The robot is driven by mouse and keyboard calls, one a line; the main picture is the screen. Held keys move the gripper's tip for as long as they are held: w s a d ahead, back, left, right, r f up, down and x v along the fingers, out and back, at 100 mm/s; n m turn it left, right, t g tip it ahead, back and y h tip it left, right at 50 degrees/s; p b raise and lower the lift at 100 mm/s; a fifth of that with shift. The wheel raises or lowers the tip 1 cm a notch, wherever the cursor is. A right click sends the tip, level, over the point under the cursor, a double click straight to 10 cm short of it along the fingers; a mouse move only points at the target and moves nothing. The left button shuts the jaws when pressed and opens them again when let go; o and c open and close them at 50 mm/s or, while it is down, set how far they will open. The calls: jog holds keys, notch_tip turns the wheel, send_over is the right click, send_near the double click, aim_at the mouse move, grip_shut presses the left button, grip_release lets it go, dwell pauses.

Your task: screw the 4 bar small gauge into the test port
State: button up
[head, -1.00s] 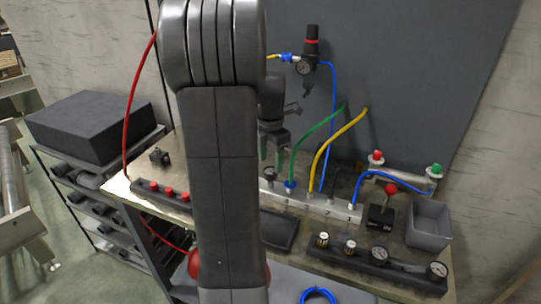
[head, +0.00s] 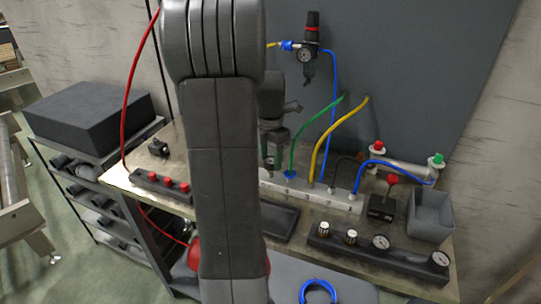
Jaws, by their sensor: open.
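A small dark gauge (head: 269,163) stands at the left end of the pale manifold block (head: 325,195), partly hidden by my arm. I cannot read its scale or tell how it is seated. My gripper (head: 271,149) is open, pointing down just above this gauge; I cannot tell whether the fingers touch it. A dark rack (head: 340,252) at the front right holds two small brass-and-white pieces (head: 323,229) (head: 351,237) and two dial gauges (head: 381,242) (head: 440,259). Their markings are too small to read.
Green (head: 310,130), yellow (head: 335,135) and blue hoses rise from the manifold close to my gripper. A regulator (head: 307,50) hangs on the back panel. A red-knobbed lever box (head: 382,207) and a grey bin (head: 431,215) stand right. A dark tray (head: 280,222) lies before the manifold.

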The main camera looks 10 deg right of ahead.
jog(key=n+p, duration=0.1)
jog(key=n, duration=0.3)
jog(key=n+p, duration=0.1)
jog(key=n, duration=0.4)
jog(key=c, duration=0.9)
jog(key=m+p, duration=0.1)
jog(key=m, duration=0.5)
jog(key=shift+c, duration=0.3)
jog(key=m+p, duration=0.1)
jog(key=m, duration=0.5)
jog(key=shift+m, duration=0.4)
jog(key=m, duration=0.6)
jog(key=shift+m+p, duration=0.3)
jog(key=shift+p, duration=0.05)
jog(key=m, duration=0.5)
jog(key=shift+m, duration=0.3)
